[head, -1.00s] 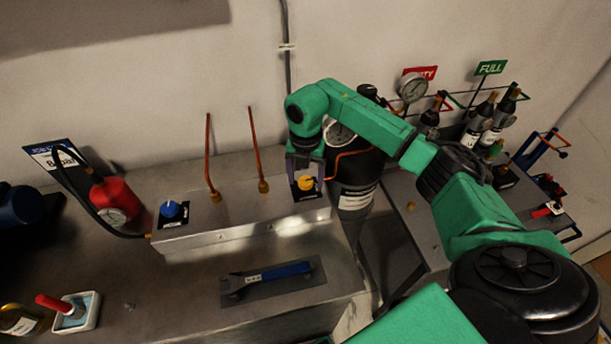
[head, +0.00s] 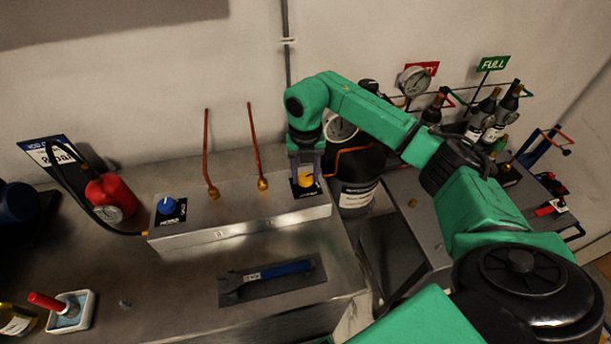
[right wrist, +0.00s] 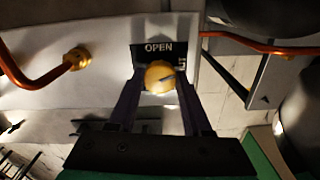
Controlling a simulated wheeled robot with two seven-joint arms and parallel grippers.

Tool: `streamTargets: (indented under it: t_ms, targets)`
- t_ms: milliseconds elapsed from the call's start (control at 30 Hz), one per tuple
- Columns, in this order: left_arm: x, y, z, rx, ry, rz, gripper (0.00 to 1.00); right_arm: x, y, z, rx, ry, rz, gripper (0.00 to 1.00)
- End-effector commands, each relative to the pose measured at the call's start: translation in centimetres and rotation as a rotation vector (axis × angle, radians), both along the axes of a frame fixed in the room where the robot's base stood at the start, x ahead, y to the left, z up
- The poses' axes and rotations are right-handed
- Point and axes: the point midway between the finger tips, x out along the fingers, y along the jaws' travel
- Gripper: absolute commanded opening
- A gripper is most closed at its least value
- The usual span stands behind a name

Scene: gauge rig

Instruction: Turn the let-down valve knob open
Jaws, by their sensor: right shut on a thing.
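The yellow knob (head: 306,180) sits on a dark label plate at the right end of the metal block. In the right wrist view the yellow knob (right wrist: 159,77) has a dark pointer line running toward the right and slightly up. The plate (right wrist: 158,48) reads OPEN above the knob, with another mark at its right side. My right gripper (head: 305,176) points down over the knob, one finger on each side, and is shut on it. It also shows in the right wrist view (right wrist: 160,88). My left gripper is not in view.
A blue knob (head: 166,206) is on the left end of the metal block (head: 250,222). Two copper pipes (head: 207,150) rise between the knobs. A dark cylinder (head: 357,187) stands close right of my gripper. A blue-handled wrench (head: 268,273) lies in front.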

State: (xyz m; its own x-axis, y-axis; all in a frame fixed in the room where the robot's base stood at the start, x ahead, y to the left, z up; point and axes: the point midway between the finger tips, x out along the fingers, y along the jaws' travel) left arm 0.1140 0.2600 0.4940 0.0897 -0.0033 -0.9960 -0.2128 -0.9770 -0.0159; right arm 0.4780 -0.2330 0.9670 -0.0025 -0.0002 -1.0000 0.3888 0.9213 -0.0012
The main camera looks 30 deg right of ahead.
Motion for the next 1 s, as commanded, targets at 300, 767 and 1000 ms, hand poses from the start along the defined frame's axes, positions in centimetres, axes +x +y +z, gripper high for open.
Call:
streamTargets:
  t_ms: [300,767,1000]
  targets:
    - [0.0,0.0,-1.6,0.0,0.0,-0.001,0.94,0.1,0.0,0.0,0.001,-0.005,0.299,0.0]
    - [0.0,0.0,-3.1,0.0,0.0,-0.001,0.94,0.2,0.0,0.1,0.001,-0.008,0.735,0.0]
    - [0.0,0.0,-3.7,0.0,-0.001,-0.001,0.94,0.2,0.0,0.2,0.001,-0.009,0.954,0.0]
